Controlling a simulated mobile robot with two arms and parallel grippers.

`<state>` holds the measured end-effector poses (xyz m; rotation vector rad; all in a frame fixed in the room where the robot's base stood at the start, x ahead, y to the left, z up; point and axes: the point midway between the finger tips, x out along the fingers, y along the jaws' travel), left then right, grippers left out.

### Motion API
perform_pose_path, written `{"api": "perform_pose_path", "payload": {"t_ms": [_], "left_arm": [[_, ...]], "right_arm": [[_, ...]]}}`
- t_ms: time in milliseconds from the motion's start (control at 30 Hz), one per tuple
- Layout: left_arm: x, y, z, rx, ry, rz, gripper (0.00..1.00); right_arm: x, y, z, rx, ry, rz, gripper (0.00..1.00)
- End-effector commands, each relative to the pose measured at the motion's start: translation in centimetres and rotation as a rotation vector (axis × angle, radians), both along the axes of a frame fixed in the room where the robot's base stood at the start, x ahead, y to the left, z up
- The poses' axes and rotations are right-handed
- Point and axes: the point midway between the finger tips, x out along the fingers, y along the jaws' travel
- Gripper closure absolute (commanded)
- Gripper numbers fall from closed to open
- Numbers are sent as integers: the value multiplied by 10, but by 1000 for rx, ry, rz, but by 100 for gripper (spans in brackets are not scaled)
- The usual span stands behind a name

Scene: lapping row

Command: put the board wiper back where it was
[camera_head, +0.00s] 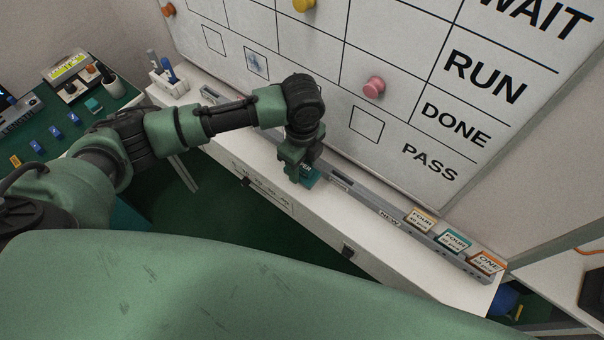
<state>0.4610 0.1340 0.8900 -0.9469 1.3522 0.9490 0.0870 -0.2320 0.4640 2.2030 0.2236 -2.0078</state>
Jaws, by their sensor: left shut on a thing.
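My left arm reaches in from the left to the whiteboard's foot. My left gripper (296,173) points down over the white ledge and is shut on a small teal and dark block, which I take to be the board wiper (311,178). The fingers hide much of it. It is at the long grey rail (365,204) along the board's lower edge; I cannot tell whether it touches the rail or ledge. My right gripper is not in view.
The whiteboard (420,70) rises behind the rail, with a pink magnet (374,87) on it. Several cards, including an orange one (486,264), stand at the rail's right end. A pen holder (168,83) stands on the ledge's left end. The white ledge (330,215) front is mostly clear.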

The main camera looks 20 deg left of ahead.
Motion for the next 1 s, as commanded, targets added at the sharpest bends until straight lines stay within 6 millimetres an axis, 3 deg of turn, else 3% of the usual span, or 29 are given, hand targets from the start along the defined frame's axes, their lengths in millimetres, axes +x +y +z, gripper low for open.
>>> {"api": "perform_pose_path", "payload": {"t_ms": [400, 733, 767, 833, 1000], "left_arm": [[0, -1, -49, -1, 1, 1, 87], [0, -1, -54, -1, -1, 0, 87], [0, -1, -54, -1, -1, 0, 52], [0, -1, -54, -1, -1, 0, 33], [0, -1, -54, -1, -1, 0, 33]], "right_arm": [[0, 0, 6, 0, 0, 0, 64], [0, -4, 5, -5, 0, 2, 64], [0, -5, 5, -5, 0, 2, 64], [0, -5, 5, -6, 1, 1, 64], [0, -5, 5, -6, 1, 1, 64]]}}
